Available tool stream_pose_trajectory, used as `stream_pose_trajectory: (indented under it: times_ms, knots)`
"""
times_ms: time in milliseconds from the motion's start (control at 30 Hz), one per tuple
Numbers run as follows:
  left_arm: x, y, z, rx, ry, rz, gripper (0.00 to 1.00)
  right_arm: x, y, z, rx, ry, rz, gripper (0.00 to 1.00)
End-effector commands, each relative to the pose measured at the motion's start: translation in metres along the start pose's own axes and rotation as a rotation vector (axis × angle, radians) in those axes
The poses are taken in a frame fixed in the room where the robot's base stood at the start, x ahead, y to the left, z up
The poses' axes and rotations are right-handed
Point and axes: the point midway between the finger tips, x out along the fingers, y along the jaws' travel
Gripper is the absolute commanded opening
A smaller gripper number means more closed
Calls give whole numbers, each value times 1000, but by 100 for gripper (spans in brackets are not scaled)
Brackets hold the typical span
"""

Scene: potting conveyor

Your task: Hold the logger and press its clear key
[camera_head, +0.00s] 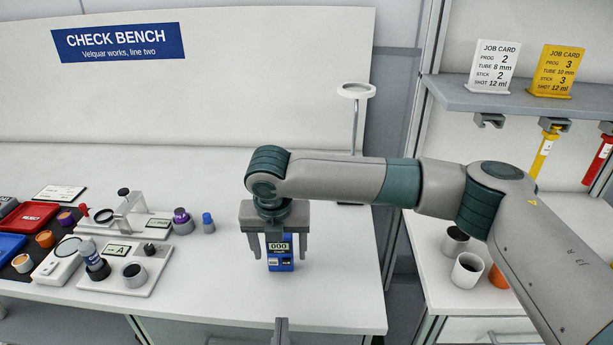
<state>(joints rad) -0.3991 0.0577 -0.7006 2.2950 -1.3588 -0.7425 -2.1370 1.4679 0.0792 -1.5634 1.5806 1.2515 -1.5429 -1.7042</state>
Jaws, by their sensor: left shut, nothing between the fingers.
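The logger (280,259) is a small blue block with a grey display reading 000 and a light and a dark patch low on its front. It stands upright on the white bench near the front edge. My right gripper (279,249) points down over it, fingers spread, one on each side with a visible gap. I cannot tell which patch is the clear key.
Left on the bench (215,290) are test fixtures (126,268), a purple-topped knob (182,221), a blue-capped piece (208,223) and red (28,214) and blue trays. A lamp-like stand (355,130) rises behind. Cups (467,272) stand on the right-hand table. Bench left of the logger is clear.

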Motion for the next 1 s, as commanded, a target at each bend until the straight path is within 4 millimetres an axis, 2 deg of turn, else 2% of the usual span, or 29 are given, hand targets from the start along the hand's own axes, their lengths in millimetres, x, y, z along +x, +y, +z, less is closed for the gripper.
stream_pose_trajectory:
  times_ms: [267,467,1000]
  knots:
    - [0,0,0,0,0,0,0,-3,0,1,0,-2,1,67]
    - [0,0,0,0,0,0,0,-18,1,2,1,-3,3,67]
    - [0,0,0,0,0,0,0,-104,0,1,0,-2,2,67]
